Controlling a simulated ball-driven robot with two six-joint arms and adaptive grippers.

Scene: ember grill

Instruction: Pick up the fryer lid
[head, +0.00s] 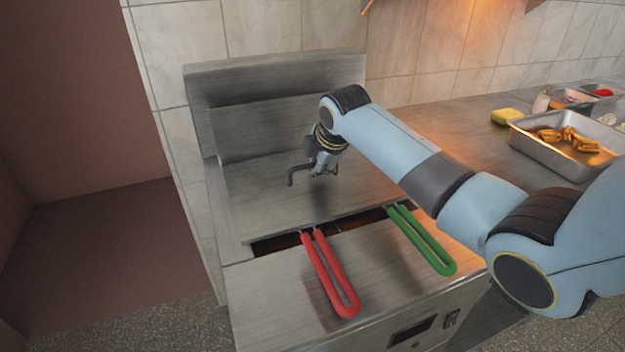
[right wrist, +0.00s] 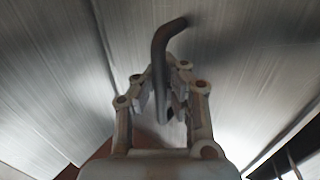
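The fryer lid (head: 262,200) is a flat brushed-metal plate over the fryer, with a dark bent bar handle (head: 291,176) on top. My right gripper (head: 322,170) is at this handle, above the lid. In the right wrist view, the handle (right wrist: 159,65) runs between the fingers of my right gripper (right wrist: 160,85), which are drawn in close on both sides of it. They look shut on it, though the contact is partly hidden. The lid (right wrist: 235,50) fills much of that view. My left gripper is not in view.
A red basket handle (head: 330,275) and a green one (head: 425,240) stick out at the fryer's front, beside a narrow dark opening. A metal tray of food (head: 525,150) and a yellow sponge-like block (head: 505,116) stand on the right counter. A tiled wall closes off the back.

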